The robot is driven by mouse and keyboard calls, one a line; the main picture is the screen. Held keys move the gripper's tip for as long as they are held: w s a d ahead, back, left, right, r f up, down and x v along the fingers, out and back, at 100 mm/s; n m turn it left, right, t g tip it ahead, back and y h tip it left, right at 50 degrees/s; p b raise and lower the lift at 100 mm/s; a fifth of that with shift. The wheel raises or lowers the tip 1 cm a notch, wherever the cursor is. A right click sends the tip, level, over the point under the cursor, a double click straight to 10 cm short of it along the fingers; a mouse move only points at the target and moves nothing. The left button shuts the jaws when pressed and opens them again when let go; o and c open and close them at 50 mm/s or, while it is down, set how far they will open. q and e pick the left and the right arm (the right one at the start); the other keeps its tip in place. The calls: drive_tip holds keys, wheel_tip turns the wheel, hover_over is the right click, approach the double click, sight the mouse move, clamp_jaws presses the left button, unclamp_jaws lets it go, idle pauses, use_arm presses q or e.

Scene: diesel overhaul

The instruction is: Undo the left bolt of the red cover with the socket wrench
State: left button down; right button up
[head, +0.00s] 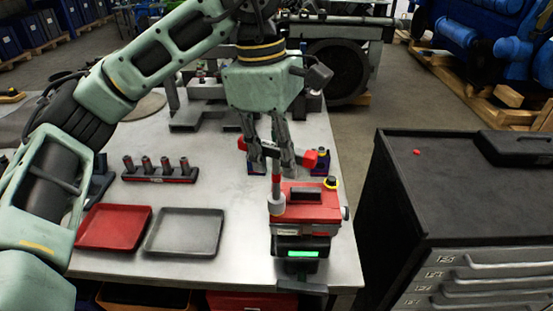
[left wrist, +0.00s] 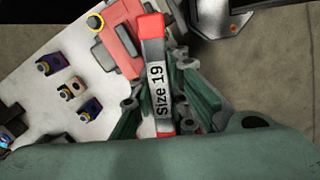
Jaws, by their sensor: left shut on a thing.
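The red cover (head: 312,207) sits on a block at the table's front right; part of it shows in the left wrist view (left wrist: 120,36). My left gripper (head: 270,158) is above the cover's left side, pointing down, its fingers shut on the socket wrench. The wrench (head: 310,160) has a dark handle with red ends; its label reads "Size 19" in the left wrist view (left wrist: 157,85). Its shaft runs down to a pale socket (head: 277,204) at the cover's left front corner. The left bolt is hidden; I cannot tell whether the socket is seated on it. A yellow ring (head: 331,183) marks the right corner. My right gripper is out of view.
A rack of several sockets (head: 160,176) stands on the table's left, with a red tray (head: 113,228) and a grey tray (head: 185,232) in front. A dark tool cabinet (head: 450,190) stands to the right, beyond a gap.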

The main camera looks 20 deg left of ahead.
use_arm(q)
drive_tip(key=n+b, duration=0.1)
drive_tip(key=n, duration=0.4)
drive_tip(key=shift+t, duration=0.3)
drive_tip(key=n+b, duration=0.1)
drive_tip(key=n, duration=0.4)
drive_tip(key=shift+b, duration=0.3)
drive_tip(key=n+y+b, duration=0.1)
drive_tip(key=n, duration=0.4)
drive_tip(key=shift+t, duration=0.4)
drive_tip(key=n, duration=0.4)
drive_tip(key=shift+r, duration=0.15)
